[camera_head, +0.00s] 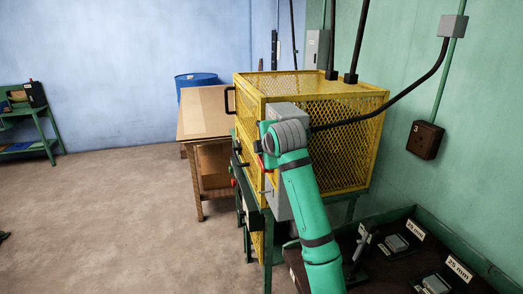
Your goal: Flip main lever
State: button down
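A grey switch box (288,109) is fixed to the near side of the yellow mesh cage, and my teal arm covers much of it. A small red part (261,163) shows at the left edge of the arm's end; it may be the main lever, but I cannot tell for sure. My gripper (258,148) is at the front of the box, close to the red part. Its fingers are small, dark and mostly hidden, so I cannot see whether they are open or touch anything.
The yellow mesh cage (350,125) stands on a green frame against the green wall. A dark bench (375,268) with labelled fixtures is at the lower right. A wooden table (203,120) and a blue drum (196,79) stand behind. The floor at left is clear.

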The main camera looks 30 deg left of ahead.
jog(key=shift+w+a+f, duration=0.25)
dwell(0.3)
dwell(0.4)
jog(key=v, duration=1)
jog(key=shift+s+d+r, duration=0.15)
jog(key=shift+s+d, duration=0.1)
jog(key=shift+d, duration=0.05)
